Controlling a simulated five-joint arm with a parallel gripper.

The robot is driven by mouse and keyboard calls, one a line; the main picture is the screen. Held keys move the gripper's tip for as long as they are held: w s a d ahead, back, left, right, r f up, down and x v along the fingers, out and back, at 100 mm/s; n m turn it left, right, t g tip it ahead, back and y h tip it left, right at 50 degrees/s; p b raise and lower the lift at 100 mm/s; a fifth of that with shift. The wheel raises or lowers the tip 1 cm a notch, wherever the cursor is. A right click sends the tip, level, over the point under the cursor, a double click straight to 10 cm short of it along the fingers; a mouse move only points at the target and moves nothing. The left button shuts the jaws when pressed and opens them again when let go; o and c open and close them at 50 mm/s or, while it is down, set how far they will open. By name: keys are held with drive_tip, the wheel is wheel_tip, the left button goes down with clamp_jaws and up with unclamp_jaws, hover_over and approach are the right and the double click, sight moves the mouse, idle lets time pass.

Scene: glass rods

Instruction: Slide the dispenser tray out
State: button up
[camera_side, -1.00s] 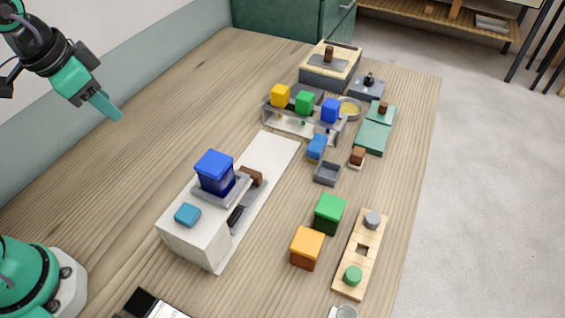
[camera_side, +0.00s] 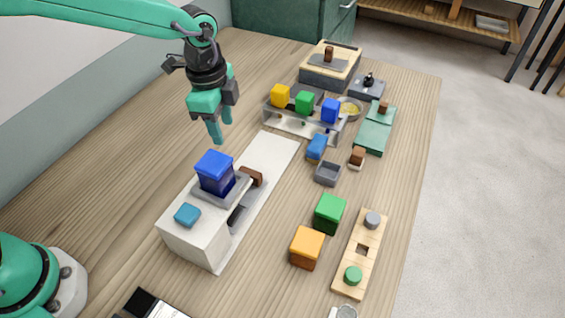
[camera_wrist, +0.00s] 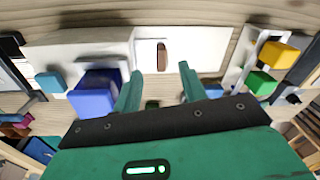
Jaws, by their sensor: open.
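The dispenser is a white block (camera_side: 190,243) with a blue hopper (camera_side: 214,172) and a teal button-like block (camera_side: 187,214) on top. A brown handle (camera_side: 251,176) marks the tray at the dispenser's far side, where a pale strip (camera_side: 272,155) runs out over the table. My gripper (camera_side: 220,130) is open and empty, pointing down in the air above and behind the hopper. In the wrist view the brown handle (camera_wrist: 162,56) shows beyond and between my fingertips, apart from them. The blue hopper (camera_wrist: 95,92) is left of my fingers. The tray's inside is mostly hidden.
A rack with yellow, green and blue blocks (camera_side: 304,103) stands beyond the strip. A small grey bin (camera_side: 327,173), green (camera_side: 329,213) and orange (camera_side: 307,247) containers and a wooden peg board (camera_side: 361,255) lie to the right. The table left of the strip is clear.

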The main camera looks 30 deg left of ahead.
sight(250, 171)
drive_tip(key=d+f+m, duration=0.1)
drive_tip(key=d+f, duration=0.1)
drive_tip(key=w+d+f+m, duration=0.1)
drive_tip(key=d+f, duration=0.1)
drive_tip(key=f, duration=0.1)
drive_tip(key=shift+w+d+m+g, duration=0.15)
drive_tip(key=shift+d+m+g, duration=0.1)
drive_tip(key=shift+m+g, duration=0.15)
drive_tip(key=shift+f, duration=3.85)
drive_tip(key=shift+c, duration=0.2)
clamp_jaws()
